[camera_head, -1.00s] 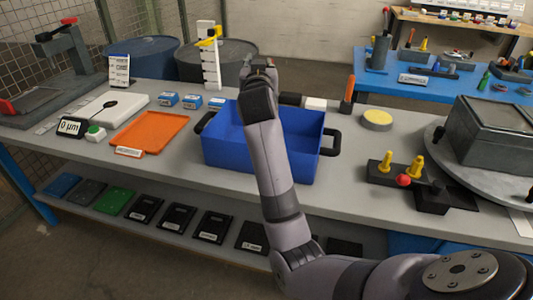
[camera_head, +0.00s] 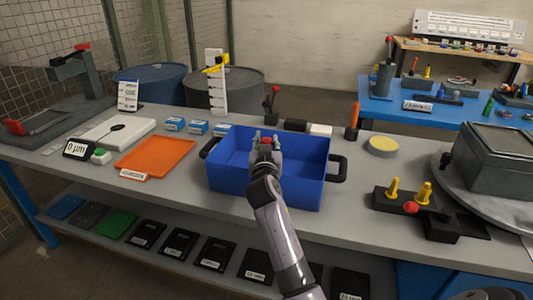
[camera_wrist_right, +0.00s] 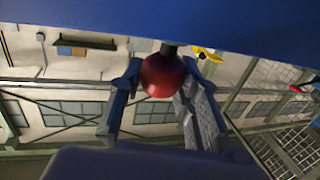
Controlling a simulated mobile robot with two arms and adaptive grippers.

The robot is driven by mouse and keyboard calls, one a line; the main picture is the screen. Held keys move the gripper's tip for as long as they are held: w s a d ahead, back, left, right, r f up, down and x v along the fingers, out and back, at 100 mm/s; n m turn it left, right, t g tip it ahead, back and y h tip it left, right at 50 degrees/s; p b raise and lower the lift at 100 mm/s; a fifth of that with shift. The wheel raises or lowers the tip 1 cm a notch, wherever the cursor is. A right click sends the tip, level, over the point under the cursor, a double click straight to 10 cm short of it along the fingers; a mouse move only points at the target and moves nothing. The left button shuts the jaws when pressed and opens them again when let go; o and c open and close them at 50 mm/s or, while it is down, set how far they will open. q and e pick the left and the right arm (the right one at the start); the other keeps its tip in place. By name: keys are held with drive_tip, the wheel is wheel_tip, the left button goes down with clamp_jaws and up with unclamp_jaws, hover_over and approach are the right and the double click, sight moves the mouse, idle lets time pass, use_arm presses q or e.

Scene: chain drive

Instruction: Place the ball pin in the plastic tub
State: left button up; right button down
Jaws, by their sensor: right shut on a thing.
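My right gripper (camera_head: 267,138) is over the blue plastic tub (camera_head: 235,180), near the middle of its opening. Its fingers (camera_wrist_right: 155,95) are shut on the ball pin (camera_wrist_right: 163,76), whose glossy red ball sits between them in the right wrist view. A short dark stem runs from the ball toward a blue surface at the top of that view; the rest of the stem is hidden. In the head view only a bit of red shows at the fingertips. The visible tub interior looks empty, partly hidden by my arm.
An orange tray (camera_head: 155,158) lies left of the tub. A dark stand with a red knob (camera_head: 270,103) is behind it. An upright orange-handled tool (camera_head: 353,120), a yellow-topped disc (camera_head: 382,145) and a dark block with yellow pegs (camera_head: 405,203) are to the right.

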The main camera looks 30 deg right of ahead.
wheel_tip(320, 180, down, 3)
drive_tip(key=shift+f, duration=0.2)
drive_tip(key=shift+f+b, duration=0.15)
drive_tip(key=shift+b, duration=0.2)
drive_tip(key=c, duration=1.2)
unclamp_jaws()
